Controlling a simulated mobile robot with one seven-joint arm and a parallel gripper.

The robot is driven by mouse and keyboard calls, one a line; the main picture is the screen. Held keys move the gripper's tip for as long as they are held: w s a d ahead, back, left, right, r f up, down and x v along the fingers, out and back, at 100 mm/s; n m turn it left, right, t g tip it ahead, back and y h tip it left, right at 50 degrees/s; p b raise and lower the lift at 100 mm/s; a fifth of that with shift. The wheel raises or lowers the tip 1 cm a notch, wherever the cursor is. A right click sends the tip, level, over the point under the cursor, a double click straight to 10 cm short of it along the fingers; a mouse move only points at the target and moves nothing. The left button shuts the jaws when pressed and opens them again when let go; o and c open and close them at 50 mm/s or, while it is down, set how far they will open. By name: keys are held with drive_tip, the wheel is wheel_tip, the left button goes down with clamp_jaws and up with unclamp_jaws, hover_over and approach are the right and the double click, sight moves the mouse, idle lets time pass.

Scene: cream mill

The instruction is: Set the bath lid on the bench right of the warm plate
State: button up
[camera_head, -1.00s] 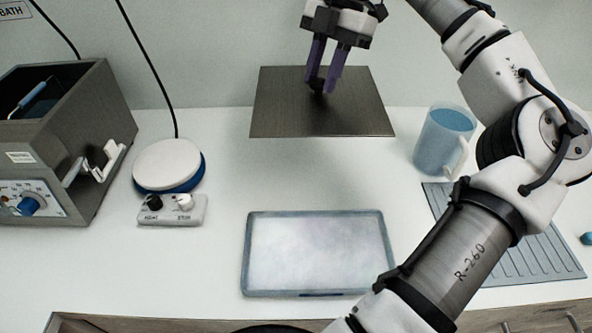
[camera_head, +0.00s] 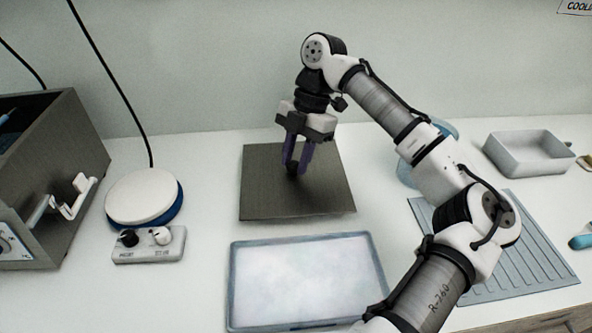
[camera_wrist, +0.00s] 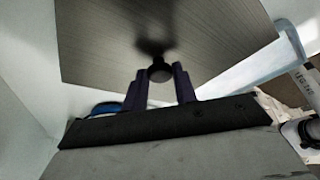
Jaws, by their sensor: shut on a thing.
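The bath lid (camera_head: 325,200) is a dark grey metal square with a small dark knob. My gripper (camera_head: 298,168) is above it with its purple fingers shut on the knob. In the wrist view the fingers (camera_wrist: 160,85) stand on both sides of the round knob (camera_wrist: 159,70), with the lid's face (camera_wrist: 100,45) beyond. The lid lies flat at or just above the white bench (camera_head: 215,215); I cannot tell if it touches. The warm plate (camera_head: 143,195), a white disc with a blue base, is to its left, with a clear gap between them.
The open bath (camera_head: 60,160) stands at the far left. A control box (camera_head: 150,244) sits before the warm plate. A pale blue-rimmed tray (camera_head: 236,290) lies in front of the lid. A blue mug (camera_head: 404,172), partly hidden by my arm, a ribbed mat (camera_head: 520,260) and a grey bin (camera_head: 525,152) are right.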

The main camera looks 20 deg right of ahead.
drive_tip(key=shift+f, duration=2)
drive_tip(key=shift+f, duration=0.1)
drive_tip(key=o, duration=0.9)
drive_tip(key=v, duration=1.2)
drive_tip(key=shift+d, duration=0.1)
